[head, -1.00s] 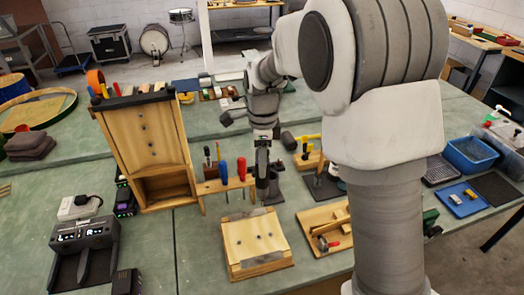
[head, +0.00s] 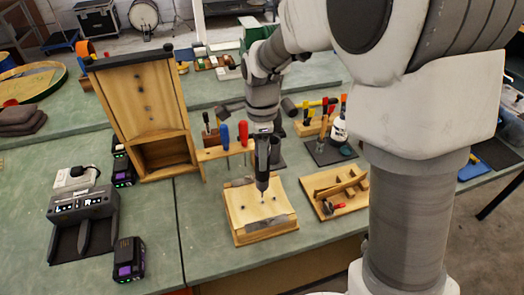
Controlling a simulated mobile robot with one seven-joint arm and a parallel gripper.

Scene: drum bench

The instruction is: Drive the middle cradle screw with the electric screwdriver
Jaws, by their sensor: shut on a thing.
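The wooden cradle (head: 240,227) lies on the green bench, with a curved top, grey strips across it and small dark screw heads. My gripper (head: 264,137) is above the cradle and shut on the dark electric screwdriver (head: 262,172). The screwdriver hangs upright, bit down, over the middle of the cradle top. Its tip is at or just above the middle screw (head: 262,201). I cannot tell whether the bit touches the screw.
A wooden rack with red and blue screwdrivers (head: 224,136) stands just behind the cradle. A tall wooden box (head: 143,100) is behind left. A wooden tray (head: 347,208) lies to the right. Chargers and batteries (head: 129,258) are at the left. Bare bench lies left of the cradle.

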